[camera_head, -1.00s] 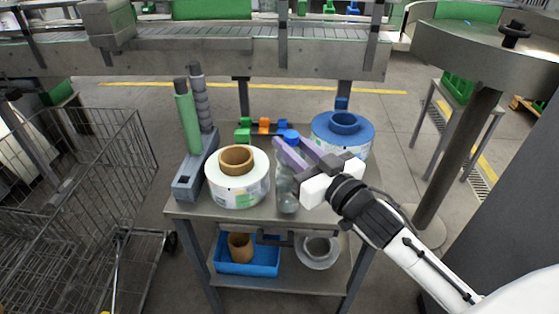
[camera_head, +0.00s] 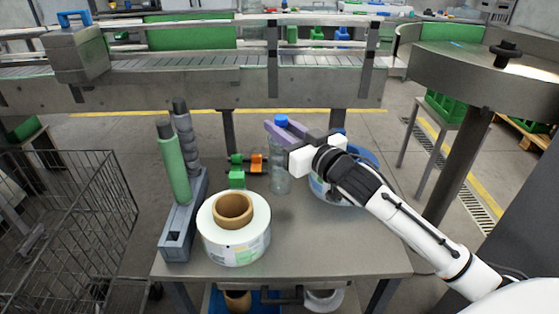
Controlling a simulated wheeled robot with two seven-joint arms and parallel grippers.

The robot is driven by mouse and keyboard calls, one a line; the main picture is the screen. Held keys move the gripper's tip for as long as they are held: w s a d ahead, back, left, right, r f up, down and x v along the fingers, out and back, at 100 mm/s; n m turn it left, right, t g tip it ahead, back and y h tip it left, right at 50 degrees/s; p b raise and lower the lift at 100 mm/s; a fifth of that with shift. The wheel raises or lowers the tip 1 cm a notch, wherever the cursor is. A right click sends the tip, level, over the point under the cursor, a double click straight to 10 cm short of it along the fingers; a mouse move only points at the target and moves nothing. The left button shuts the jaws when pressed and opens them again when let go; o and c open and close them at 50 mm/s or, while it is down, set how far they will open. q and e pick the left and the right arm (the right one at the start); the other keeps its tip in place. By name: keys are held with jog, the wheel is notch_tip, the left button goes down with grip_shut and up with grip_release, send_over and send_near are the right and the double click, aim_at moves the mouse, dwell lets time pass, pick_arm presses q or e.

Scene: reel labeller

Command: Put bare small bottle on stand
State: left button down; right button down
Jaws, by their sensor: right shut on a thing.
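A clear small bottle (camera_head: 280,178) with a blue cap (camera_head: 281,121) is upright over the grey table (camera_head: 330,245), behind and right of the white reel. No label is visible on it. My right gripper (camera_head: 281,133) is shut on its upper part, with the purple fingers just below the cap. I cannot tell whether the bottle's base touches the tabletop. A grey stand (camera_head: 183,222) with a green post and a dark ribbed post is at the table's left. I cannot tell whether this is the task's stand. My left gripper is not in view.
A white label reel (camera_head: 233,246) sits at the table's front left. A blue reel (camera_head: 362,157) is partly hidden behind my right arm. A conveyor (camera_head: 200,80) runs behind. The table's front right is clear.

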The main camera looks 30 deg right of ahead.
aim_at(281, 147)
jog(key=shift+f, duration=2.6)
jog(key=shift+f, duration=0.15)
jog(key=c, duration=1.5)
grip_release()
jog(key=shift+f, duration=0.15)
jog(key=shift+r, duration=0.2)
jog(key=shift+s+f, duration=0.1)
jog(key=shift+s, duration=0.2)
jog(key=s, duration=0.3)
jog(key=s+b, duration=0.1)
jog(key=s, duration=0.7)
jog(key=shift+s+d, duration=0.25)
